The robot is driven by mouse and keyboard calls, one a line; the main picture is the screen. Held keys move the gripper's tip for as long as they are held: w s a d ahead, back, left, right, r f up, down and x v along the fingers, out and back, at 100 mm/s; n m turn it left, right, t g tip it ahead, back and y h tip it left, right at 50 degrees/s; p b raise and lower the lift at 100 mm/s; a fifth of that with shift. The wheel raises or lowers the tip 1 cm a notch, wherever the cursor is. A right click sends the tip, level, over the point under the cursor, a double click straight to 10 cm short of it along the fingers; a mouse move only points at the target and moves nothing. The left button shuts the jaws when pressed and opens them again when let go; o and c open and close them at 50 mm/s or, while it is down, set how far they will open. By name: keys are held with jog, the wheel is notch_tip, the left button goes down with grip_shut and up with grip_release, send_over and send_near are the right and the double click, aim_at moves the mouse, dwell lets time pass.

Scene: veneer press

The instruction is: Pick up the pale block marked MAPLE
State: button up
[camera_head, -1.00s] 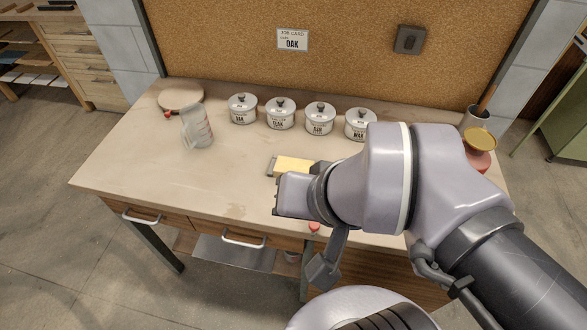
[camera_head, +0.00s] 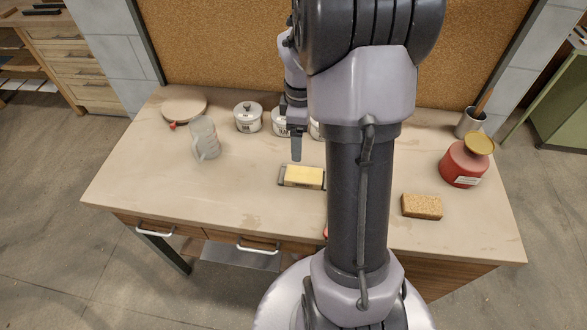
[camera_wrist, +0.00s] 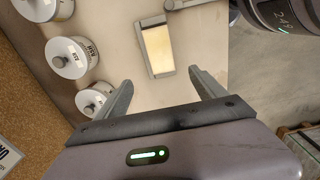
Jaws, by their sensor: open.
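A pale yellow block (camera_head: 304,176) lies flat on a thin grey holder (camera_head: 281,181) in the middle of the table. I cannot read any marking on the block. In the wrist view the block (camera_wrist: 158,50) lies beyond the fingers, roughly centred between them. My gripper (camera_head: 296,150) points down above the table, a little behind the block in the head view. Its two fingers (camera_wrist: 160,80) are spread apart with nothing between them. My arm hides the table to the right of the block in the head view.
Lidded white canisters (camera_head: 248,117) line the back, partly hidden by my arm. A glass jug (camera_head: 205,138) and a round board (camera_head: 184,103) are at left. A tan sponge (camera_head: 421,206) and a red container (camera_head: 464,164) are at right. The table front is mostly clear.

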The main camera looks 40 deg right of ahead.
jog(key=b, duration=0.2)
send_over(300, 173)
jog(key=f, duration=0.7)
jog(key=shift+w+a+f, duration=0.15)
jog(key=shift+w+f, duration=0.1)
jog(key=shift+f, duration=0.15)
jog(key=f+b, duration=0.1)
jog(key=f, duration=0.1)
jog(key=f+b, duration=0.1)
jog(key=f, duration=0.1)
jog(key=f+b, duration=0.1)
jog(key=f, duration=0.1)
jog(key=shift+s, duration=0.3)
jog(key=shift+r, duration=0.1)
jog(key=shift+c, duration=0.7)
jog(key=c, duration=1.4)
